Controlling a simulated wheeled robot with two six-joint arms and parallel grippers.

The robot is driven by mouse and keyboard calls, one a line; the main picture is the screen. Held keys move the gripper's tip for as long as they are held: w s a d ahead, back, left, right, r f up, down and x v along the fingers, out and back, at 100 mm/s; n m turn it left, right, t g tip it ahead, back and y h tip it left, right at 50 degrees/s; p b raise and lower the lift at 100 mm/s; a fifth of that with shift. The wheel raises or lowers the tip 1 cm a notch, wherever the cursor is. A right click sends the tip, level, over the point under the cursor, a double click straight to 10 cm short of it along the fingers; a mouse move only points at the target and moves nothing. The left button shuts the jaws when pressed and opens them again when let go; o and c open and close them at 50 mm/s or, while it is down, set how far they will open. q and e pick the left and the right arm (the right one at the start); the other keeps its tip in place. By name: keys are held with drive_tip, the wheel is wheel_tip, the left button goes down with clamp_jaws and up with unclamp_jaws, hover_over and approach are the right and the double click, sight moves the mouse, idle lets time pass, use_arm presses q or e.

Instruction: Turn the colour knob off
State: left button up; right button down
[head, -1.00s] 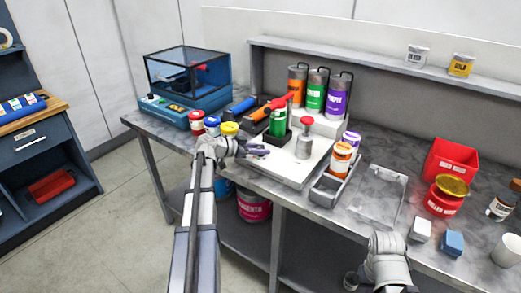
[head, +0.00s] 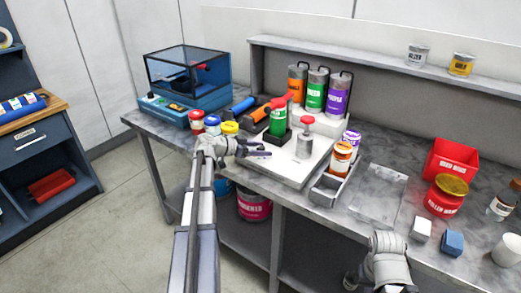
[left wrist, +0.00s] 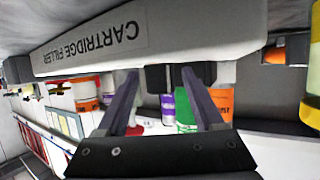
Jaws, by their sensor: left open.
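The white cartridge filler (head: 270,172) stands on the bench with its front toward me. It carries a black holder with a green cartridge (head: 278,125), a red lever (head: 288,98) and a red-topped pump (head: 304,145). My left gripper (head: 262,153) is at the filler's front left, open and empty. In the left wrist view the two fingers (left wrist: 165,103) are spread apart in front of the filler's front face (left wrist: 150,35), labelled CARTRIDGE FILLER and upside down. I cannot pick out the colour knob for certain. Only a grey link of my right arm shows at the lower right; its jaws do not show.
Red, blue and yellow-lidded jars (head: 229,130) stand close to my left wrist. A blue machine with a clear cover (head: 187,80) is behind left. A grey holder (head: 331,187) with orange and purple jars is right of the filler.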

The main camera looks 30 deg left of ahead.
use_arm(q)
drive_tip(key=shift+a+r, duration=0.1)
drive_tip(key=p+v, duration=0.2)
drive_tip(key=v, duration=0.4)
drive_tip(key=shift+s+p, duration=0.1)
drive_tip(key=shift+p, duration=0.2)
drive_tip(key=shift+s+a+r, duration=0.25)
drive_tip(key=shift+s+a, duration=0.05)
drive_tip(key=shift+s, duration=0.3)
